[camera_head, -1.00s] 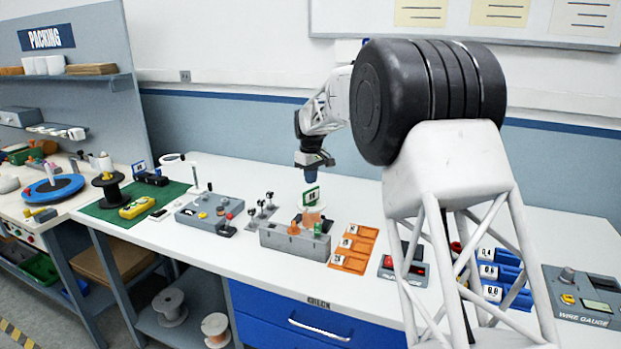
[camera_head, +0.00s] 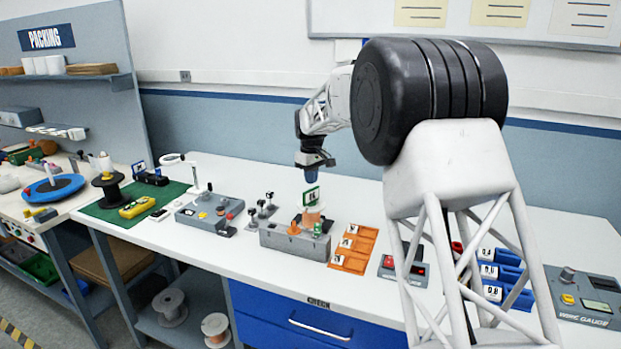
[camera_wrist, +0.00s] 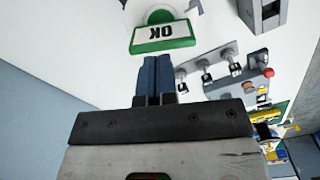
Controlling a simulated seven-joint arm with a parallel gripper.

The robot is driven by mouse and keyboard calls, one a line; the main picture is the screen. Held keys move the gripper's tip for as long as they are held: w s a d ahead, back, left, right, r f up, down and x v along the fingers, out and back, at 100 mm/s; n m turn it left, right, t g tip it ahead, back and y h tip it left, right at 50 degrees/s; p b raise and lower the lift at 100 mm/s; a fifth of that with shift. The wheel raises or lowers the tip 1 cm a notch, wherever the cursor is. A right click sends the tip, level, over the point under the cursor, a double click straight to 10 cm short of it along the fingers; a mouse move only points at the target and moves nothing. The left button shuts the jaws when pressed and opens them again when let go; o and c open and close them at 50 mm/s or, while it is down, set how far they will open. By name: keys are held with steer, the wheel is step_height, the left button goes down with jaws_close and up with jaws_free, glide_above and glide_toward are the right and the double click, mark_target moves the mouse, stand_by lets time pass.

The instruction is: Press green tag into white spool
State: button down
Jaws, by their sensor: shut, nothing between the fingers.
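My gripper (camera_head: 316,178) is shut and empty above the tag. Its blue fingers (camera_wrist: 156,72) are together, with the tips close to the tag's green edge; contact is unclear.
A grey block fixture (camera_head: 283,240) stands in front of the spool. An orange tray (camera_head: 352,248) with tags is to its right. Small posts (camera_head: 261,208) and a grey control box (camera_head: 209,212) stand to its left. The bench behind is clear.

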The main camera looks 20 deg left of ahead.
steer(key=shift+s+d, duration=0.1)
steer(key=shift+f, duration=1.2)
stand_by(1.9)
steer(key=shift+r, duration=0.1)
steer(key=shift+r, duration=3.5)
steer(key=shift+d, duration=0.1)
